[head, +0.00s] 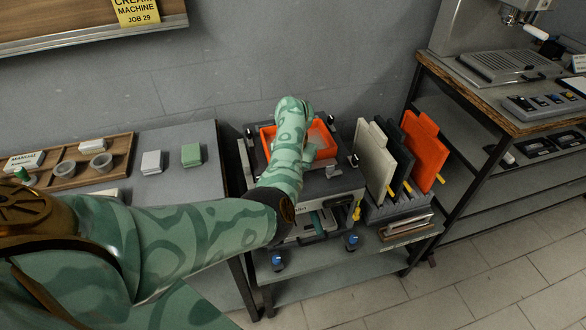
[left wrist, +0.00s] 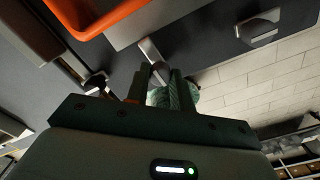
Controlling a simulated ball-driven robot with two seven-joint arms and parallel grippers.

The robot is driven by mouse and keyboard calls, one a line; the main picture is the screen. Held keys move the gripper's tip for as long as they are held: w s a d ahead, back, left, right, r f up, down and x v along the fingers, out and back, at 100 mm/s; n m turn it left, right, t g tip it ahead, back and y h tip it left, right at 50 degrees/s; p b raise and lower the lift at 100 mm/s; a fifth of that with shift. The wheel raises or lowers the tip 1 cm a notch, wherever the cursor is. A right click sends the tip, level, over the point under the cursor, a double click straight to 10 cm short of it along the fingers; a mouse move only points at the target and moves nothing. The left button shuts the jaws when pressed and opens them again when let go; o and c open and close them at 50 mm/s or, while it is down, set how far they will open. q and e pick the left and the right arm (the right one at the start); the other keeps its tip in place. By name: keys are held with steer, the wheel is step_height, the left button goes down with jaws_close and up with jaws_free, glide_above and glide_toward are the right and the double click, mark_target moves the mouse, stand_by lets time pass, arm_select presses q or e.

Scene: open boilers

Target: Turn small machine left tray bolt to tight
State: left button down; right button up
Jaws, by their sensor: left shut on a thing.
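The small machine (head: 327,184) stands on a low table with an orange tray (head: 267,136) in its top. The tray's edge also shows in the left wrist view (left wrist: 118,18). My left arm reaches over the machine and hides part of the tray and the machine's front left. In the left wrist view, my left gripper (left wrist: 157,84) is shut on a small grey bolt (left wrist: 152,52) beside the tray. Its end sits between the fingers. In the head view the arm hides the fingertips and the held bolt. My right gripper is in neither view.
Grey, black and orange upright panels (head: 425,152) stand close to the machine's right. A table with a wooden tray (head: 122,147) and small blocks is at left. A tall bench (head: 427,65) stands at right. Floor is clear at lower right.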

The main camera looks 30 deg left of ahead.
arm_select(q)
steer(key=shift+m, duration=0.7)
steer(key=c, duration=1.2)
jaws_free()
steer(key=shift+w, duration=0.1)
steer(key=shift+p, duration=0.3)
step_height(320, 180, up, 16)
steer(key=p, duration=0.6)
steer(key=shift+r, duration=0.2)
